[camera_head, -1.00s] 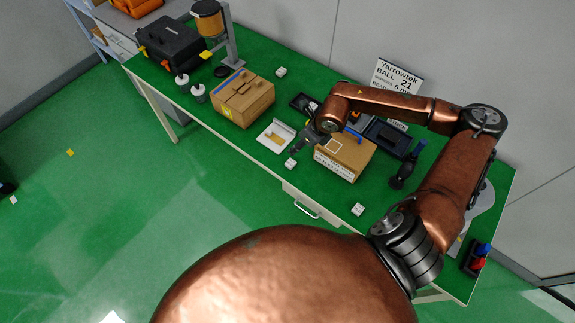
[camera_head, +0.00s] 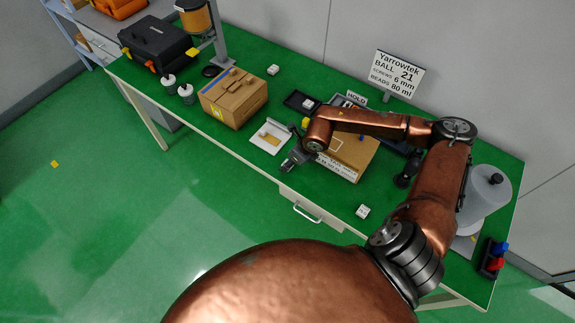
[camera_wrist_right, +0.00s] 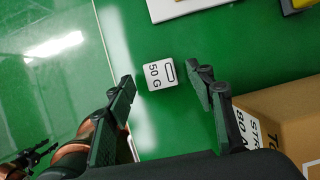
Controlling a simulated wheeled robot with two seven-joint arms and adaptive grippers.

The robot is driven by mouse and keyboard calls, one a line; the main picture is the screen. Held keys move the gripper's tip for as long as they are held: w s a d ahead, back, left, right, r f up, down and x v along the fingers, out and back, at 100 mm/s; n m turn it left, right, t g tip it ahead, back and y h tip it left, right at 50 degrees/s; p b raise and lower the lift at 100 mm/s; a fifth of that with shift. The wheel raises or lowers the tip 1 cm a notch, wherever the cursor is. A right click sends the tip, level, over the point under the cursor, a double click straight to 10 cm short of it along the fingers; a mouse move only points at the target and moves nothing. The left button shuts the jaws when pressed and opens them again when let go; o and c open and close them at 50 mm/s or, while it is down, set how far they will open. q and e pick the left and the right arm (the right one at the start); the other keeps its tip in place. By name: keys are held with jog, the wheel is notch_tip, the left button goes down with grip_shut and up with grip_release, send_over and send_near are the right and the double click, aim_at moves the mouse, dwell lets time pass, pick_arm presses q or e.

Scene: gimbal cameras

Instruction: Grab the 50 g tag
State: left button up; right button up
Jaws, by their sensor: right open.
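The 50 g tag (camera_wrist_right: 160,74) is a small white block marked "50 G" with a dark-outlined slot, lying on the green tabletop in the right wrist view. My right gripper (camera_wrist_right: 160,79) is open and empty. In that view its fingertips flank the tag left and right, with gaps on both sides; the height above it is hard to judge. In the head view my right gripper (camera_head: 288,162) is over the table's front edge area, left of a cardboard box, and hides the tag.
The cardboard box (camera_wrist_right: 270,115) stands close to the right finger. A white tray (camera_head: 257,142) lies just behind left of the gripper. Another carton (camera_head: 234,98) is farther left. Similar white blocks lie at front right (camera_head: 362,211) and back (camera_head: 273,70). The table's front edge is near.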

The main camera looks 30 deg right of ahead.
jog(key=shift+x, duration=0.8)
jog(key=shift+c, duration=0.3)
jog(key=c, duration=1)
